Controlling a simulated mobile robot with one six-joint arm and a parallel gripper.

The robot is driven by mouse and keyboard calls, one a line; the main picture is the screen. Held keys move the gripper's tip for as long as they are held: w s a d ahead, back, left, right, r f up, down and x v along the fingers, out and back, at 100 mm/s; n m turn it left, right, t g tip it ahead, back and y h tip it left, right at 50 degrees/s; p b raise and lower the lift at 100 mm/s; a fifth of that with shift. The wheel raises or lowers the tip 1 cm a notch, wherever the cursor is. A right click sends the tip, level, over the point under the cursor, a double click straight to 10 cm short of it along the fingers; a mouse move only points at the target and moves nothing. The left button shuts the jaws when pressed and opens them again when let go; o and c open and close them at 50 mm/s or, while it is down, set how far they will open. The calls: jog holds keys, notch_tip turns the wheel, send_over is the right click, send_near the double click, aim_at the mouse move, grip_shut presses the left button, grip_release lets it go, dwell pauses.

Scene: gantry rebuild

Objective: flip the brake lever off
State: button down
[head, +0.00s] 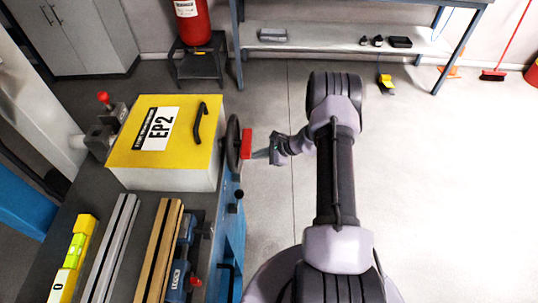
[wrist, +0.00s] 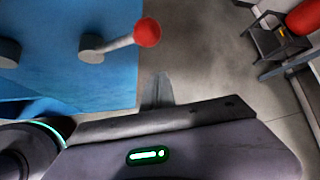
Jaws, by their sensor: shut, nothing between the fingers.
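A lever with a red ball knob (wrist: 148,32) and a pale shaft stands on a blue panel (wrist: 60,85) in the wrist view. Its shaft runs from a grey round hub (wrist: 92,47) to the right and slightly up. No brake label is legible on it. My gripper (wrist: 158,78) is shut and empty, below the knob in the picture and apart from it. In the head view my gripper (head: 257,155) is beside the bench's right side, close to a red block (head: 247,143) by a dark handwheel (head: 233,145). I cannot clearly pick out this lever in the head view.
A yellow-topped EP2 box (head: 180,117) stands on the bench, with rails (head: 160,250) and a blue vise (head: 182,262) nearer. A stool (head: 197,62) holds a red extinguisher (head: 193,22).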

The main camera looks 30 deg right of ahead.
jog(key=a+r, duration=0.2)
jog(key=r, duration=0.1)
jog(key=shift+s+r, duration=0.15)
jog(key=shift+r, duration=0.1)
